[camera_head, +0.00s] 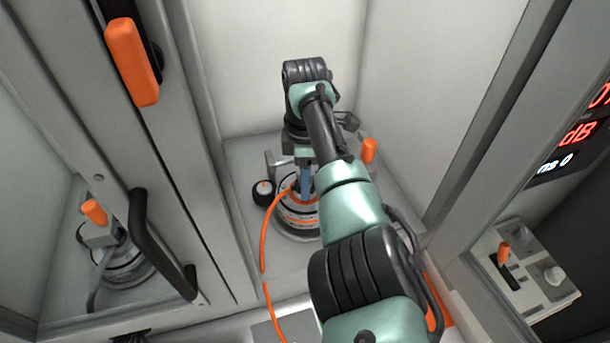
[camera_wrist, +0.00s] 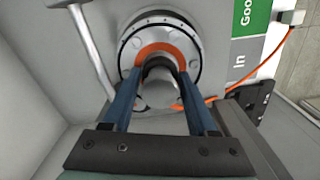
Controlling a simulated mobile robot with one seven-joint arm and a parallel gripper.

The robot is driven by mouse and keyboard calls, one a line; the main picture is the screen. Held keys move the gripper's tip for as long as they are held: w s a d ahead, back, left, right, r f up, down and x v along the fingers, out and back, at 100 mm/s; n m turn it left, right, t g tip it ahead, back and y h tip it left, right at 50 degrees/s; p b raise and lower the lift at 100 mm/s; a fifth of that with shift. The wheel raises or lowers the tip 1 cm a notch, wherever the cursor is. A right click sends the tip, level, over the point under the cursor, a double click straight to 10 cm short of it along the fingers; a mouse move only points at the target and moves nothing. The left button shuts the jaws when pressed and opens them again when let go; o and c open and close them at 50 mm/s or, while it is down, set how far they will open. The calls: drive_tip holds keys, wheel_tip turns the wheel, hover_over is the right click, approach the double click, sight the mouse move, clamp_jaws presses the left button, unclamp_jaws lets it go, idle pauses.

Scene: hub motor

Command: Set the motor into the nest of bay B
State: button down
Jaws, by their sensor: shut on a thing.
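The motor (camera_head: 299,211), a pale round body with orange bands, is in the bay in the middle of the head view. It appears upright, low over a grey round nest (camera_head: 296,237); I cannot tell whether it is fully seated. My gripper (camera_head: 306,185) is above the motor, fingers pointing down. In the wrist view the blue fingers of my gripper (camera_wrist: 159,78) are shut on the motor's central shaft. The motor's silver flange (camera_wrist: 190,62) and orange ring show around it. The fingers hide part of the shaft, and no bay letter is readable.
An orange cable (camera_head: 265,250) runs from the motor toward the front. Bay walls are close.

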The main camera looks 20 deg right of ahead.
drive_tip(key=shift+w+f+b, duration=0.1)
drive_tip(key=shift+f+b, duration=0.45)
drive_tip(key=shift+f, duration=0.4)
idle(1.0)
drive_tip(key=shift+c, duration=0.5)
unclamp_jaws()
drive_tip(key=shift+s+f, duration=0.2)
drive_tip(key=shift+f, duration=0.05)
wheel_tip(320, 180, up, 13)
drive_tip(key=shift+w+r+b, duration=0.1)
drive_tip(key=shift+r+b, duration=0.1)
drive_tip(key=shift+b, duration=0.3)
